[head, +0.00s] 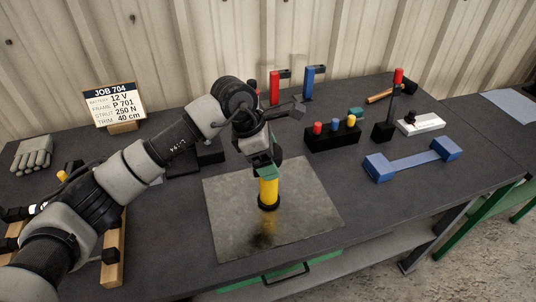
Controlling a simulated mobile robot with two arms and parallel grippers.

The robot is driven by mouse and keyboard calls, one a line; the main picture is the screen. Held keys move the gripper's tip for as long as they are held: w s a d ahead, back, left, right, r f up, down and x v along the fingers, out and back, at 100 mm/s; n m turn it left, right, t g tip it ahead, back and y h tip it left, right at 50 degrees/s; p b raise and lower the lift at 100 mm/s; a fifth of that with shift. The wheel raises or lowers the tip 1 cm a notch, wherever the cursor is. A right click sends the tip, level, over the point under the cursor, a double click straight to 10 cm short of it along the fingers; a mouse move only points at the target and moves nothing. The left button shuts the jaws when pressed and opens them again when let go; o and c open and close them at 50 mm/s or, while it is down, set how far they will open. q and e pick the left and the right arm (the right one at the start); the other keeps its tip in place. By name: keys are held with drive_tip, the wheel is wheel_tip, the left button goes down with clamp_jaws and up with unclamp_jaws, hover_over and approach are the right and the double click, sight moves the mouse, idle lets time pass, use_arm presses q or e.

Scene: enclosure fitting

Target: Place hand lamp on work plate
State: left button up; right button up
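The hand lamp (269,192) is a yellow cylinder with a black ring at its lower end. It is upright over the middle of the grey metal work plate (315,205), which shows a blurred yellow and dark reflection of it. Its lower end is at or very close to the plate; I cannot tell if they touch. My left gripper (267,172) points down at the top of the lamp, with a green fingertip overlapping it. The other finger and the lamp's top are hidden, so its grip is unclear. My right gripper is out of view.
A black block with coloured plugs (332,136), a blue bracket (412,160) and a white switch box (420,123) stand to the right. Red (275,88) and blue (308,83) posts stand behind. A job sign (115,105) and glove (33,153) are at left. The plate's right side is clear.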

use_arm(q)
drive_tip(key=shift+r, duration=0.2)
drive_tip(key=shift+a+r, duration=0.15)
drive_tip(key=shift+r, duration=0.15)
drive_tip(key=b+v, duration=0.2)
drive_tip(key=v, duration=0.9)
drive_tip(key=shift+a, duration=0.1)
